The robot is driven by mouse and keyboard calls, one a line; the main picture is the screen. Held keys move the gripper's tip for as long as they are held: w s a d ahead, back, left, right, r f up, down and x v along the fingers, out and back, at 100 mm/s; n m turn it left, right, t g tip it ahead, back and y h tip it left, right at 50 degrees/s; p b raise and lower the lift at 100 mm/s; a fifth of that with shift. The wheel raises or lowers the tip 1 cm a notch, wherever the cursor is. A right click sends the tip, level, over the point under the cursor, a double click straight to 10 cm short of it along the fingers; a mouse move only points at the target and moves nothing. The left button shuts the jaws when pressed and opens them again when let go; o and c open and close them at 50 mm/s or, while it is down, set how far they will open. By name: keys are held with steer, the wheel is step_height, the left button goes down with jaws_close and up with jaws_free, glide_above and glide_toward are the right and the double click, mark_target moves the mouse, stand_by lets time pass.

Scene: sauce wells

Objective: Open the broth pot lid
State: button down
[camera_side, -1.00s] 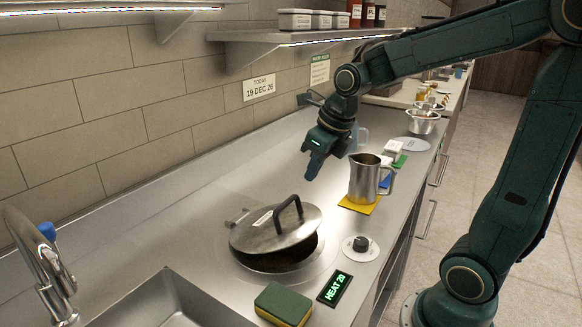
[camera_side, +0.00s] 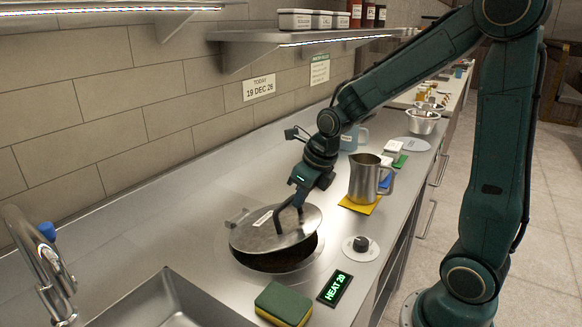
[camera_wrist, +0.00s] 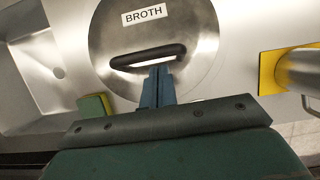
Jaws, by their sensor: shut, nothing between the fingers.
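The broth pot lid (camera_side: 262,234) is a round steel disc, labelled BROTH in the wrist view (camera_wrist: 185,55). It sits tilted over the pot (camera_side: 285,262), leaving a dark gap on the near right side. Whether the fingers touch the handle I cannot tell. The pot's inside is mostly hidden.
A steel jug (camera_side: 366,178) stands on a yellow mat (camera_side: 358,206) to the right. A green and yellow sponge (camera_side: 284,303), a HEAT 20 display (camera_side: 335,288) and a knob (camera_side: 361,245) are in front. The sink (camera_side: 165,300) is at the lower left.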

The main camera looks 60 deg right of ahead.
steer(key=shift+x, duration=0.8)
steer(key=shift+w+r, duration=0.1)
steer(key=shift+r, duration=0.1)
steer(key=shift+w+r+g, duration=2.2)
steer(key=shift+w+r, duration=2.4)
steer(key=shift+w, duration=1.95)
steer(key=w+f, duration=0.1)
steer(key=w, duration=1.2)
